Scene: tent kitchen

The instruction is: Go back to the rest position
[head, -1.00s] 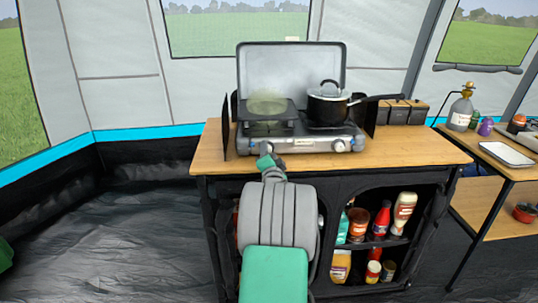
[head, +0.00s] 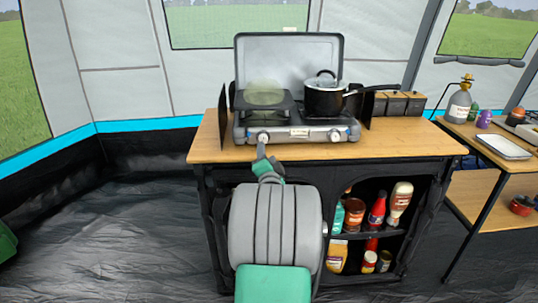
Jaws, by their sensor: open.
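My arm comes up from the bottom middle of the head view. My gripper (head: 261,151) is small and seen mostly from behind at the counter's front edge, just below the stove's left knob (head: 263,138). It is open and nothing shows in it. The two-burner camping stove (head: 300,134) stands on the wooden counter (head: 400,146) with its lid up. A pale greenish, see-through round shape (head: 264,94) shows over the left burner. A black lidded pot (head: 324,100) sits on the right burner.
Below the counter, an open shelf holds bottles and jars, including a red bottle (head: 377,210). A side table (head: 465,205) at the right bears a gas cylinder (head: 459,105) and a tray (head: 503,147). The dark floor (head: 110,235) at the left is mostly clear.

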